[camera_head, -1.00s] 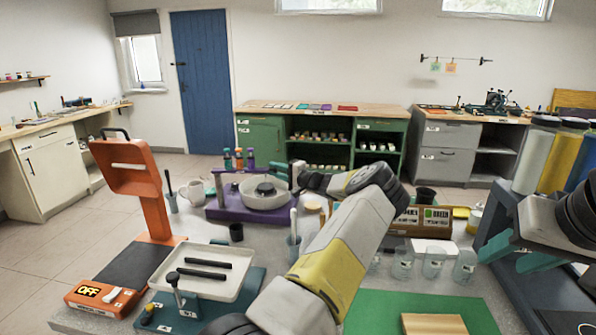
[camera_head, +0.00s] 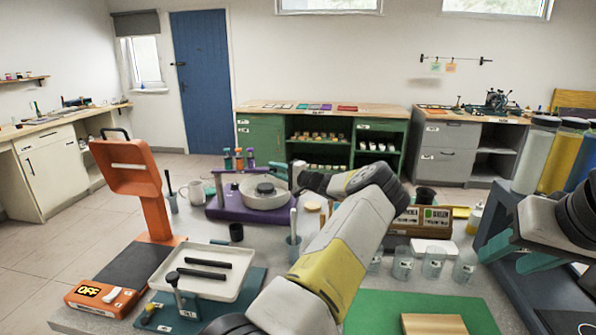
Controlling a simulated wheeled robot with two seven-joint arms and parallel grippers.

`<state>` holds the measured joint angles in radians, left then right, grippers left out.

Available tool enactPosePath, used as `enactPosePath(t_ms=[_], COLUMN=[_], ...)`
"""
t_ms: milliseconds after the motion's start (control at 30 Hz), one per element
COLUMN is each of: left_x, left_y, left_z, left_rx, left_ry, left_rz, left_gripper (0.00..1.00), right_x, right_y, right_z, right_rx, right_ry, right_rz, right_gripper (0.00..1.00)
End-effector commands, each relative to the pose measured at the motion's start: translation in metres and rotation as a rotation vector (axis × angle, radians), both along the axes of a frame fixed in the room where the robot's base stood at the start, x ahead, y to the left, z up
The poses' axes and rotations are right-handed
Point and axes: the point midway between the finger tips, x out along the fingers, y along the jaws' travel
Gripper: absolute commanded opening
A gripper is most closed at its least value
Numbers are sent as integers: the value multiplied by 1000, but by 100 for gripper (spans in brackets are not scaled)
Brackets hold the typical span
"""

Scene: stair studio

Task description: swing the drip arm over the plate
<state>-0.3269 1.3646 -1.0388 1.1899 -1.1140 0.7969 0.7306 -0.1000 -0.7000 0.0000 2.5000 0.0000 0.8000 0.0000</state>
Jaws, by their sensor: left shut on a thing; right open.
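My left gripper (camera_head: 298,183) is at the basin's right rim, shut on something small. My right gripper (camera_head: 507,253) is open and empty at the far right, away from the stand.
An orange stand (camera_head: 132,168) and a white tray with dark rods (camera_head: 219,253) are at the left. Clear jars (camera_head: 433,262) and a green mat (camera_head: 375,309) are at the right.

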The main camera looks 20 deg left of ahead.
Motion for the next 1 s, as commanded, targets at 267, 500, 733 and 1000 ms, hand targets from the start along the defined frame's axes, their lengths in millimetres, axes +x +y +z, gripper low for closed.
enactPosePath(t_ms=[267, 500, 733, 1000], left_x=[0, 12, 41, 58], left_y=[0, 7, 26, 39], left_z=[-1, -1, -2, -2], left_rx=[-2, -1, -2, -2], left_ry=[1, -1, -3, 0], left_rz=[0, -2, -2, -3], left_gripper=[0, 0, 0, 0], right_x=[0, 0, 0, 0], right_y=[0, 0, 0, 0], right_z=[0, 0, 0, 0], right_rx=[0, 0, 0, 0], right_ry=[0, 0, 0, 0], right_rz=[0, 0, 0, 0], right_gripper=[44, 44, 44, 44])
